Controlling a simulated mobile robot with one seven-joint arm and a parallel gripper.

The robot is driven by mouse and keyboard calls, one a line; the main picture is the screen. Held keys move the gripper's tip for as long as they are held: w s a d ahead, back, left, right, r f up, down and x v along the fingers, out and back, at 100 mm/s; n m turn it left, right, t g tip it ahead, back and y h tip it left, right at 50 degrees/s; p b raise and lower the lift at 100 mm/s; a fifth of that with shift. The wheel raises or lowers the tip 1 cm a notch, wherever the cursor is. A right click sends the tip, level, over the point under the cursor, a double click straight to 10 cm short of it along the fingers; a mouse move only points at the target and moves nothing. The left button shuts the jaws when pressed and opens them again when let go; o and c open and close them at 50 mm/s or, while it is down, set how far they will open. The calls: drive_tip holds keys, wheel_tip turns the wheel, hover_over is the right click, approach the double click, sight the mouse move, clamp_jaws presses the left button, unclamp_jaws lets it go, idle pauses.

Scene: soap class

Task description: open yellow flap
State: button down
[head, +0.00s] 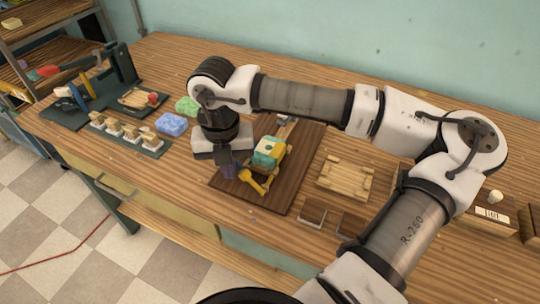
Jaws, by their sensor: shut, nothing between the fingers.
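A small yellow-and-teal device (268,152) stands on a dark wooden board (293,190) in the middle of the table. A yellow part with a rounded end (254,182) sticks out from its front toward the lower left; I cannot tell whether this is the flap or how far it is open. My gripper (228,172) points down just left of the device, over the board's left part. Its fingers are shut and empty. I cannot tell whether they touch the yellow part. My wrist hides the area behind them.
Green (187,105) and blue (172,124) soap-like blocks lie left of my wrist. A dark tray (150,150) with several small pieces is further left. A pale wooden tray (345,178) and small brown blocks (313,215) lie right of the board.

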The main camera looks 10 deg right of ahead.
drive_tip(key=shift+s+d, duration=0.25)
drive_tip(key=shift+d, duration=0.1)
drive_tip(key=shift+d, duration=0.1)
idle(0.4)
drive_tip(key=shift+s+d+r, duration=0.4)
drive_tip(key=shift+s+d, duration=0.05)
drive_tip(key=shift+s, duration=0.05)
drive_tip(key=shift+s+d, duration=0.1)
